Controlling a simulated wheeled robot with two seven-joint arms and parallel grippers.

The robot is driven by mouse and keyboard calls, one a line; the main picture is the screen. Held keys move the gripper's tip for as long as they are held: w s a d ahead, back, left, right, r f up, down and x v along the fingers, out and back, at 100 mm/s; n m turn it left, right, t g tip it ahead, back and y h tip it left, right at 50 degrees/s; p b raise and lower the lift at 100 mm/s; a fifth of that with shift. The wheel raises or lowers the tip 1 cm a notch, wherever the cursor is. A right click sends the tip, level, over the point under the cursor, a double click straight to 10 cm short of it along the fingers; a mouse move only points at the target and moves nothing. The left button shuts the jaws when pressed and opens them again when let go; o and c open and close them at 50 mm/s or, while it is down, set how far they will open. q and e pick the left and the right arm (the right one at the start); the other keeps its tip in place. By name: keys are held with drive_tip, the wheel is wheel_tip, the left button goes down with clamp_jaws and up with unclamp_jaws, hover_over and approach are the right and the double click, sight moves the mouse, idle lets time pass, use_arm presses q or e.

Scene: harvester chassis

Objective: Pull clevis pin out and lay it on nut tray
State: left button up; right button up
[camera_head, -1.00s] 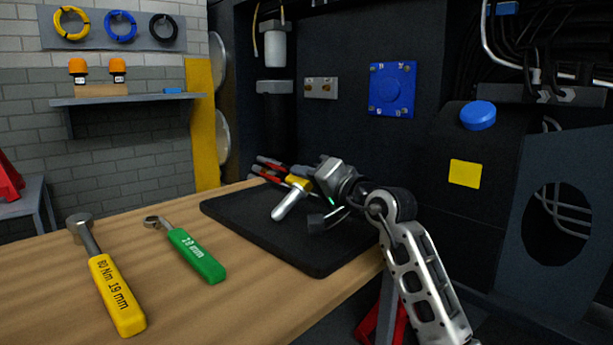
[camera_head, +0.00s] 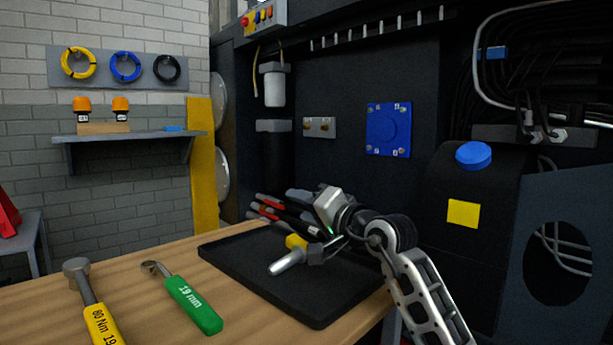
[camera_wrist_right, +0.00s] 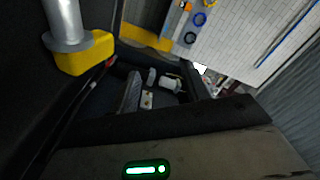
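A bright silver pin (camera_head: 287,261) with a yellow part (camera_head: 296,242) shows over the black tray (camera_head: 225,262) in the head view, tilted toward the front left. Whether it touches the tray is unclear. The silver shaft (camera_wrist_right: 64,22) and yellow block (camera_wrist_right: 86,54) also show large at the upper left of the right wrist view. My right gripper (camera_head: 316,252) is close beside the yellow part, its body above and to the right. Its dark fingers blend into the background, so I cannot tell whether they grip the pin. My left gripper is out of view.
Red-and-black parts (camera_head: 275,209) crowd behind the tray. The dark chassis with a blue plate (camera_head: 388,130) rises behind.

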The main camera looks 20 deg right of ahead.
use_arm(q)
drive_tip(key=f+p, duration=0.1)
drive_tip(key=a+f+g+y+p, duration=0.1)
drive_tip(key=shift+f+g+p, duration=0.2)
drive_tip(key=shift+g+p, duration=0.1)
drive_tip(key=shift+p, duration=0.1)
use_arm(e)
drive_tip(key=s+a+r, duration=0.2)
drive_tip(key=s+r, duration=0.3)
drive_tip(key=s, duration=0.1)
drive_tip(key=s+a+r, duration=0.2)
drive_tip(key=s+r, duration=0.2)
drive_tip(key=s, duration=0.3)
drive_tip(key=shift+a+r, duration=0.3)
drive_tip(key=shift+r, duration=0.1)
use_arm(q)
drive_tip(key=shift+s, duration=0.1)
use_arm(e)
drive_tip(key=shift+s, duration=0.1)
